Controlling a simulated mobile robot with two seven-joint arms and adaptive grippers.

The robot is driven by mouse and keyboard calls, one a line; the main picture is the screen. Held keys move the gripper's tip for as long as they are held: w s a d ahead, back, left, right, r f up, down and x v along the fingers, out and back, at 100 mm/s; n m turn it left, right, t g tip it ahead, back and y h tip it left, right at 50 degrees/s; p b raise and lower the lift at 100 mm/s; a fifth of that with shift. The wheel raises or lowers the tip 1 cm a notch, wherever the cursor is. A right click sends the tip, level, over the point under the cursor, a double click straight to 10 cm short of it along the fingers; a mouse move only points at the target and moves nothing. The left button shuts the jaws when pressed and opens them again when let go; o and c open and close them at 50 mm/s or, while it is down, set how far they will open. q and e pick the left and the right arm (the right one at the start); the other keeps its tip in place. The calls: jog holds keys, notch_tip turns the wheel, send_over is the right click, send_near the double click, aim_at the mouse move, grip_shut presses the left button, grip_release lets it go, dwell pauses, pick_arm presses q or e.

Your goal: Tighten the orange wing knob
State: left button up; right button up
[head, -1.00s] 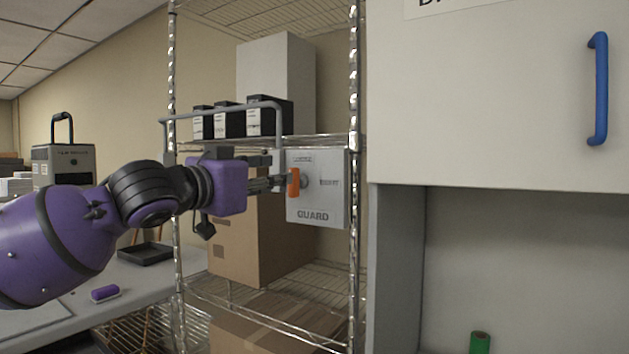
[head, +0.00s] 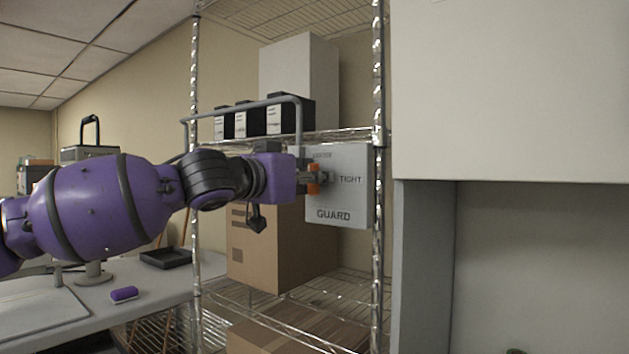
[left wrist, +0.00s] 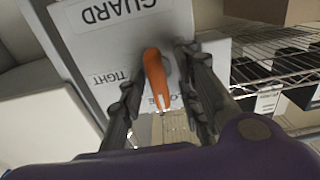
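The orange wing knob (head: 313,188) is on the front of a light grey box marked GUARD (head: 340,205), with TIGHT printed at its right. A label above the knob is hard to read. My left gripper (head: 315,178) is at the knob and hides part of it. In the left wrist view the knob (left wrist: 154,72) lies between the two fingers of my left gripper (left wrist: 157,75). Gaps show on both sides, so the gripper looks open around it. The knob's wing points toward the partly hidden label, not toward TIGHT. My right gripper is not in view.
A grey bar handle (head: 240,104) arches above my left wrist. The wire shelf's chrome post (head: 379,100) stands just right of the box. Black boxes (head: 289,115) stand above, and a cardboard box (head: 265,250) below. A grey cabinet (head: 500,90) fills the right.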

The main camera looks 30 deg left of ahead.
pick_arm(q)
jog(key=shift+c, duration=0.5)
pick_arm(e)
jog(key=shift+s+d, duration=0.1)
pick_arm(q)
grip_shut()
jog(key=shift+r, duration=0.1)
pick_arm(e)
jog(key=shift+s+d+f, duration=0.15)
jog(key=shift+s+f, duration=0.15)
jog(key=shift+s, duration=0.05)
